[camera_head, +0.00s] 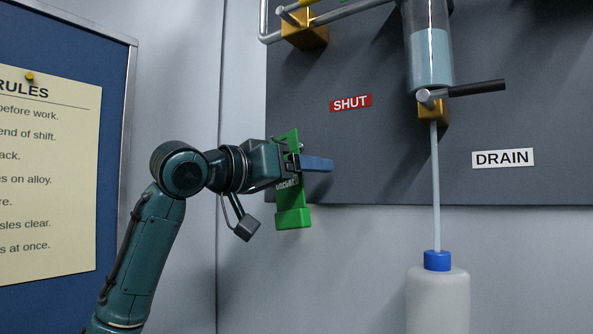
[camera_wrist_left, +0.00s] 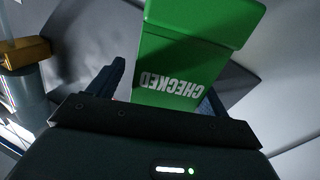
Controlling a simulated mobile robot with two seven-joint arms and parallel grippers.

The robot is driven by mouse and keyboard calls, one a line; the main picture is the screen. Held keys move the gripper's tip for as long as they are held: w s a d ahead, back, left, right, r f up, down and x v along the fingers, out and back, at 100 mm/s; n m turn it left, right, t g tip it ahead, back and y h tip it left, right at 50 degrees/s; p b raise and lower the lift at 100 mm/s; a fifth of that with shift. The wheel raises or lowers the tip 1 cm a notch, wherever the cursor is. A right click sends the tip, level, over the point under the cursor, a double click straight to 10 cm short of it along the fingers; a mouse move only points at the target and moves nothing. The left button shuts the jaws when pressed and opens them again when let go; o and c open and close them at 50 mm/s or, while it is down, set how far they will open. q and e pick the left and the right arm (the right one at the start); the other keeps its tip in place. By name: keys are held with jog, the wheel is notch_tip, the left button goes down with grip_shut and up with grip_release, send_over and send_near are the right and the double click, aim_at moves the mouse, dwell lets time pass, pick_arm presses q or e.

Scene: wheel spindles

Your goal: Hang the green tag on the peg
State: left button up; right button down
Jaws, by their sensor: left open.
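In the left wrist view the tag (camera_wrist_left: 190,62) reads "CHECKED" upside down and lies across the space between the fingers. My left gripper (camera_head: 316,164) is at the tag's middle, its blue fingers pointing right. It is open, with a finger visible left of the tag in the left wrist view. I cannot make out the peg; the gripper and tag may hide it. What holds the tag up is not visible. My right gripper is not in view.
A grey board (camera_head: 370,150) carries a red SHUT label (camera_head: 350,103), a DRAIN label (camera_head: 503,158), a clear cylinder (camera_head: 428,55) and a valve with a dark handle (camera_head: 477,88). A blue-capped bottle (camera_head: 438,300) stands below. A rules board (camera_head: 112,150) is at the left.

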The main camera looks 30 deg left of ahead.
pick_arm(q)
jog(key=shift+w+a+f, duration=0.2)
jog(key=shift+w+f, duration=0.1)
jog(key=shift+f, duration=0.15)
jog(key=shift+s+a+f+b, duration=0.1)
jog(key=shift+s+a+b, duration=0.15)
jog(key=shift+s+b, duration=0.15)
jog(key=r+b+v, duration=0.1)
jog(key=b+v, duration=0.2)
jog(key=v, duration=0.9)
jog(key=shift+s+d, duration=0.25)
jog(key=shift+s, duration=0.2)
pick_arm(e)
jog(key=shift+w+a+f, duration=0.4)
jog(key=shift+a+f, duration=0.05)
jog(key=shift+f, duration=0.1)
pick_arm(q)
jog(key=shift+r, duration=0.1)
